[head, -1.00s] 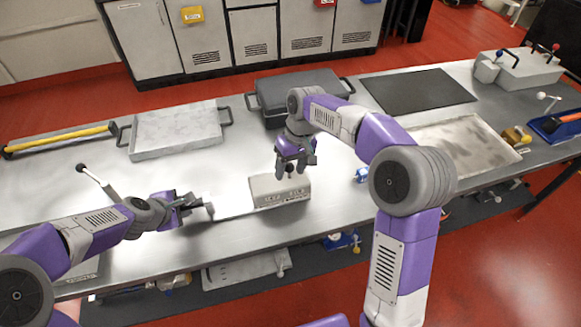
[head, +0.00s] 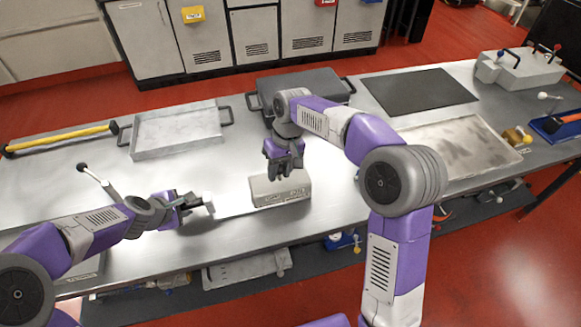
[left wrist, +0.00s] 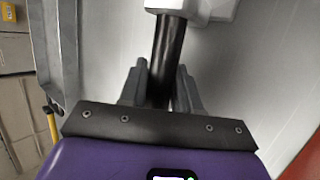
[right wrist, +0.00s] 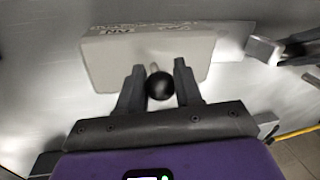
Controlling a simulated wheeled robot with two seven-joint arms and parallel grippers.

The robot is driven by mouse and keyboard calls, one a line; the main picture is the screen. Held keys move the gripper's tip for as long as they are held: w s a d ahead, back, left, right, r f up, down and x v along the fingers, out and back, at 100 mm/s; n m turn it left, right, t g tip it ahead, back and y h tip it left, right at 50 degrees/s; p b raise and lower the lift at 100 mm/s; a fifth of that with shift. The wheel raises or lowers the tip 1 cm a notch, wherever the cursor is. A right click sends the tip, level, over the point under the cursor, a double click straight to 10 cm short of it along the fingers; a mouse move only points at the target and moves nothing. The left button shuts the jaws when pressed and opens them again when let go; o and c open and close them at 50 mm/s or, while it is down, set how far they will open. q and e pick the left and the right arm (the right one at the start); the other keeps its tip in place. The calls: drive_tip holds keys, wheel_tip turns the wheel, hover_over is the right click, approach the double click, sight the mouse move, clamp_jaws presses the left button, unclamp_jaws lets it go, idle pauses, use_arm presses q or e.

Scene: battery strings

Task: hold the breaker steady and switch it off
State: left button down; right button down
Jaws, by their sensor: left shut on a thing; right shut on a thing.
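The breaker (head: 290,193) is a pale grey box with blurred lettering on the steel bench. It fills the upper middle of the right wrist view (right wrist: 130,60). My right gripper (head: 284,170) is just above it, shut on the black ball knob (right wrist: 159,86) of its short lever. The fingers hide the knob in the head view. My left gripper (head: 180,205) is left of the breaker, apart from it. It is shut on the dark handle (left wrist: 169,50) of a white-headed tool, perhaps a mallet. The white head (head: 208,199) points toward the breaker.
A metal tray (head: 165,148) and a dark lidded case (head: 318,88) stand behind. A black mat (head: 418,92) and a stained tray (head: 462,135) lie at right. A white lever with a black knob (head: 95,180) stands near my left arm.

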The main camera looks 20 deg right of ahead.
use_arm(q)
drive_tip(key=shift+s+d+f, duration=0.15)
drive_tip(key=shift+s+f, duration=0.1)
drive_tip(key=shift+f, duration=0.1)
use_arm(e)
drive_tip(key=shift+a, duration=1.15)
drive_tip(key=c, duration=0.8)
unclamp_jaws()
drive_tip(key=r, duration=0.4)
drive_tip(key=d+r, duration=0.1)
drive_tip(key=r, duration=0.3)
drive_tip(key=d+r, duration=0.1)
drive_tip(key=r, duration=0.3)
drive_tip(key=shift+w+d, duration=0.1)
drive_tip(key=shift+d, duration=0.05)
drive_tip(key=shift+f, duration=0.1)
use_arm(q)
drive_tip(key=c, duration=0.8)
unclamp_jaws()
drive_tip(key=shift+w, duration=0.1)
drive_tip(key=shift+o, duration=0.4)
drive_tip(key=shift+r, duration=0.15)
